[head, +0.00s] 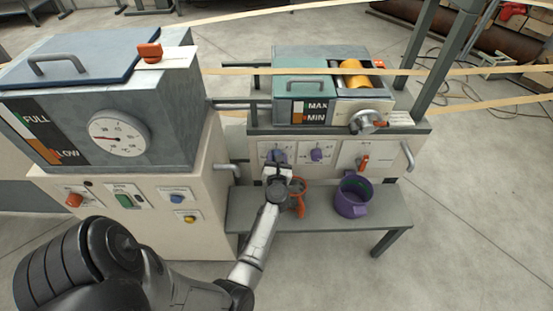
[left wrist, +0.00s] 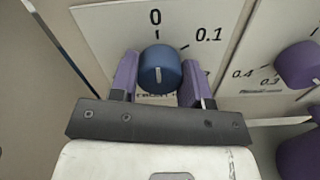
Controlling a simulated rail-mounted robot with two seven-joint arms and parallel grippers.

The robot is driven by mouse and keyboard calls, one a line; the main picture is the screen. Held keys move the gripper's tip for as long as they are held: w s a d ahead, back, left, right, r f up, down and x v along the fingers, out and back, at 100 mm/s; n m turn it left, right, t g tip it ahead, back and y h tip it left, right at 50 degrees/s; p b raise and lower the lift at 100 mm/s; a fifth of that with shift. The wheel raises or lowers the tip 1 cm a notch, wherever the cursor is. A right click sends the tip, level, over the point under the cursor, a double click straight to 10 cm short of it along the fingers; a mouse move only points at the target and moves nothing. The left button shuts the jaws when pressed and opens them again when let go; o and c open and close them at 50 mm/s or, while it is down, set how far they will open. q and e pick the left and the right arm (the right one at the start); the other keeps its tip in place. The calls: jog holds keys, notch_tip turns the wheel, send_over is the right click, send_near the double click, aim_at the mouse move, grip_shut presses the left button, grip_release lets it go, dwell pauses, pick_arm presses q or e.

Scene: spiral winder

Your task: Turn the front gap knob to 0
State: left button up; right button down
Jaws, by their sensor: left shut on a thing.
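The blue knob (left wrist: 160,68) is on a white dial plate (left wrist: 115,25) in the left wrist view. The plate shows 0 above the knob and 0.1 at its upper right; the lettering below is mostly hidden. A short white line on the knob's face runs about upright, roughly in line with the 0. My left gripper (left wrist: 160,82) is shut on the knob, one purple finger on each side. In the head view my left gripper (head: 278,170) is at the left dial of the machine's front panel, largely hiding the knob. My right gripper is not in view.
A second, purple knob (head: 316,155) is just right, with its own dial. A red-orange knob (head: 363,161) is farther right. Below, a grey bench (head: 335,215) bears a purple pot (head: 352,196) and an orange-handled item (head: 298,198). A cabinet with a gauge (head: 119,133) stands left.

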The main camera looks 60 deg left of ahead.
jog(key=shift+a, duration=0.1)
pick_arm(q)
jog(key=o, duration=0.9)
